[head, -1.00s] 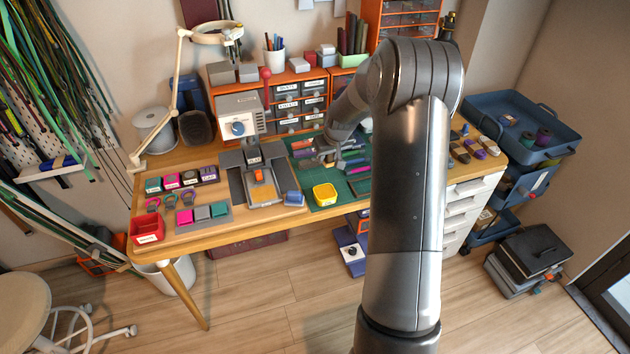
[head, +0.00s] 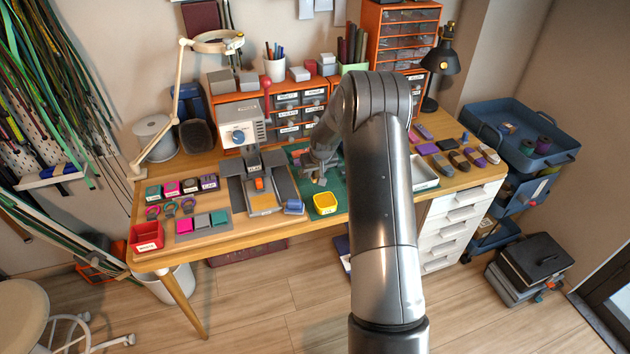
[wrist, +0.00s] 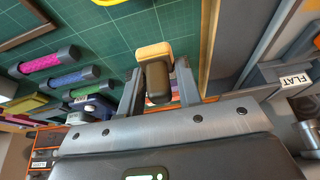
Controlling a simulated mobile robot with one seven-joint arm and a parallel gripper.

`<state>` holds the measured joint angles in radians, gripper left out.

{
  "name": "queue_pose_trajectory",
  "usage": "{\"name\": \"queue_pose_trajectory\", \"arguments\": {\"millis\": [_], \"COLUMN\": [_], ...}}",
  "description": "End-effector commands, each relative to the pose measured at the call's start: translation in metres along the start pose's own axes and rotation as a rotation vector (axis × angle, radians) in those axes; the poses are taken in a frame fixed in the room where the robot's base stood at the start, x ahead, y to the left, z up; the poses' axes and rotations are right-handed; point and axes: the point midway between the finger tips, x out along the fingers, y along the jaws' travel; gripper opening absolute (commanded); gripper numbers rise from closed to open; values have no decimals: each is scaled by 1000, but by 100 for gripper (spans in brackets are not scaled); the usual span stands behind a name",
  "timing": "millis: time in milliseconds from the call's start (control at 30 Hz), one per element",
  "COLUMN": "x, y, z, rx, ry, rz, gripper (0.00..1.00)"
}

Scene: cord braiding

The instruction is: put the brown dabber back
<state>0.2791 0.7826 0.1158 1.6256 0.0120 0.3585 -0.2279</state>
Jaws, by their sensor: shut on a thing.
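My gripper (wrist: 158,82) is shut on a dabber (wrist: 158,84) with a dark brown body and a tan pad. The dabber sits between the two fingers, pad toward the top of the wrist view, over the green mat (wrist: 110,30). In the head view my gripper (head: 318,172) is over the mat (head: 334,182), just behind the yellow tub (head: 324,204); the dabber cannot be made out there. A row of small dark and purple pieces (head: 459,161) lies at the table's right end; I cannot tell whether they are dabbers.
The press (head: 262,190) stands left of my gripper. Labelled drawers (head: 290,115) stand behind it. Pink (wrist: 50,59) and blue (wrist: 72,77) rods lie on the mat in the wrist view. A pale tray (head: 424,176) lies right of my arm. A black lamp (head: 441,62) stands at the back right.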

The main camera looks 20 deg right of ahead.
Motion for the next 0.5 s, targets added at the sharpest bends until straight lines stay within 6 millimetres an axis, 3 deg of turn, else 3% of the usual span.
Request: {"name": "queue_pose_trajectory", "arguments": {"millis": [167, 367, 500], "x": [11, 37, 39], "y": [-2, -2, -1], "z": [3, 14, 14], "rx": [1, 1, 0], "ry": [-1, -1, 1], "rz": [1, 0, 1], "gripper": [7, 7, 7]}}
